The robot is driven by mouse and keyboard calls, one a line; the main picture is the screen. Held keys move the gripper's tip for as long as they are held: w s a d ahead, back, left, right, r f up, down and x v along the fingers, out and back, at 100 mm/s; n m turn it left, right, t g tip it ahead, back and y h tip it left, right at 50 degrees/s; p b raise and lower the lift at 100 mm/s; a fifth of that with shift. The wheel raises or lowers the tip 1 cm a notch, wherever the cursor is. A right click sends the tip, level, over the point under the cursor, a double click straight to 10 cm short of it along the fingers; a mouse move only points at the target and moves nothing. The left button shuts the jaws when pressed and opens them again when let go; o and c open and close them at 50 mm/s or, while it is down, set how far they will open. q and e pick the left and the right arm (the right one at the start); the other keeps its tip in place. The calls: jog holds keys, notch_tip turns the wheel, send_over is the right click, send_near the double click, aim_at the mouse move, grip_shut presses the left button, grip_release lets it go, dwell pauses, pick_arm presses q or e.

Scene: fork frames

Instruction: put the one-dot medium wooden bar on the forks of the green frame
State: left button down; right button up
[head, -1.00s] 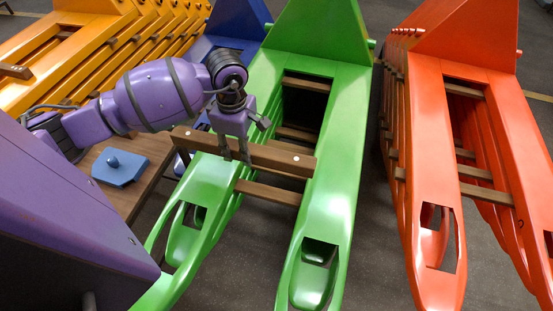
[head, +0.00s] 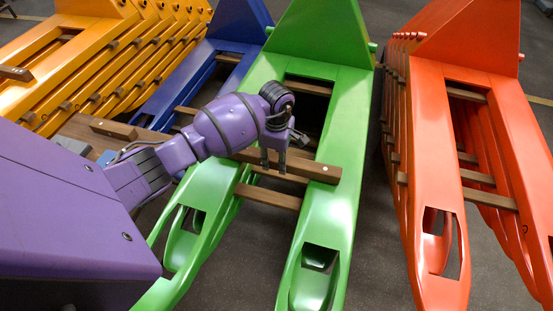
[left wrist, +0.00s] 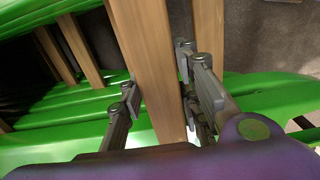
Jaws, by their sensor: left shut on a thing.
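The green frame (head: 338,120) stands in the middle of the head view, with two long forks pointing toward me. My left gripper (head: 273,168) is shut on a brown wooden bar (head: 308,168) above the forks. A pale dot shows near the bar's right end, which lies over the right fork. My purple arm hides the bar's left end. I cannot tell whether the bar touches the forks. In the left wrist view the held bar (left wrist: 148,60) runs between the fingers of my left gripper (left wrist: 160,98). My right gripper is not in view.
Another crossbar (head: 268,196) spans the green forks nearer me. A wooden bar (head: 113,129) lies on a brown table at left, partly hidden by my arm. A red-orange frame (head: 430,150) stands right, a blue frame (head: 190,85) and yellow frames (head: 110,50) at left.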

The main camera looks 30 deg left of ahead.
aim_at(276, 157)
pick_arm(q)
jog(key=shift+w, duration=0.1)
jog(key=shift+f, duration=0.15)
jog(key=c, duration=1.7)
grip_release()
jog(key=shift+f, duration=0.15)
jog(key=shift+c, duration=0.2)
jog(key=o, duration=0.5)
jog(key=shift+c, duration=0.2)
jog(key=shift+r, duration=0.25)
notch_tip(276, 157, up, 12)
jog(key=shift+p, duration=0.45)
